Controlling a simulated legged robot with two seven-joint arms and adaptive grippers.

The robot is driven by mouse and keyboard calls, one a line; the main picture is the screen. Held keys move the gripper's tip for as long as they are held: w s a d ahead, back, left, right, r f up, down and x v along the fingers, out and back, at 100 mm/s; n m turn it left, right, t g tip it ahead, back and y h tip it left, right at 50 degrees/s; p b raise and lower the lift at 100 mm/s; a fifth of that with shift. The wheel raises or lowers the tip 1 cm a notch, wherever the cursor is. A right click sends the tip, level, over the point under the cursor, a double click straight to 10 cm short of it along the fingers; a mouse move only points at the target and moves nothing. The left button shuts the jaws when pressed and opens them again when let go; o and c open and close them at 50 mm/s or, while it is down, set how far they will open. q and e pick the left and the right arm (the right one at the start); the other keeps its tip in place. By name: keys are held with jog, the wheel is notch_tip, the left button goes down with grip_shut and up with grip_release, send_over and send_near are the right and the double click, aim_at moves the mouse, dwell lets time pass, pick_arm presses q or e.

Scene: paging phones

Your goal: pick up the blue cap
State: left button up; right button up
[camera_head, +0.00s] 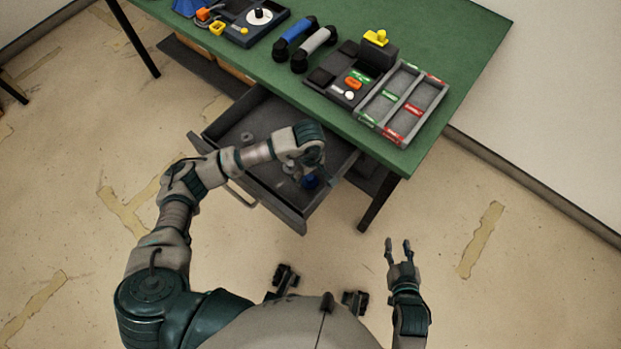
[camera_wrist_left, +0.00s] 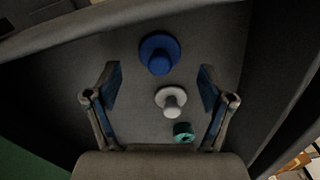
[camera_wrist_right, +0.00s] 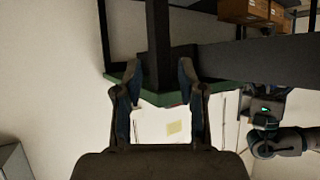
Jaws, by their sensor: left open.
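The blue cap (camera_head: 310,182) lies in the open drawer, partly hidden by my left arm in the head view. In the left wrist view the blue cap (camera_wrist_left: 159,54) is a round disc with a raised knob, ahead and roughly midway between the fingertips. My left gripper (camera_wrist_left: 159,72) is open and empty, above the drawer floor. In the head view the left gripper (camera_head: 316,172) reaches down into the drawer. My right gripper (camera_head: 398,242) is open and empty, away from the table; the right wrist view shows its spread fingers (camera_wrist_right: 160,72).
A white cap (camera_wrist_left: 171,101) and a teal ring (camera_wrist_left: 183,132) lie near the blue cap. The drawer's front wall (camera_head: 246,196) and sides surround them. The green tabletop (camera_head: 455,60) above carries handsets, a dark device and a divided tray (camera_head: 416,108).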

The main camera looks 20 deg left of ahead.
aim_at(309, 177)
pick_arm(q)
notch_tip(309, 177, down, 3)
jog(key=shift+r, duration=0.1)
pick_arm(e)
jog(key=shift+w+a+r+t, duration=0.3)
jog(key=shift+w+r+t, duration=0.35)
jog(key=shift+r+t, duration=0.05)
pick_arm(q)
jog(key=c, duration=1)
pick_arm(e)
jog(key=shift+w+f, duration=0.1)
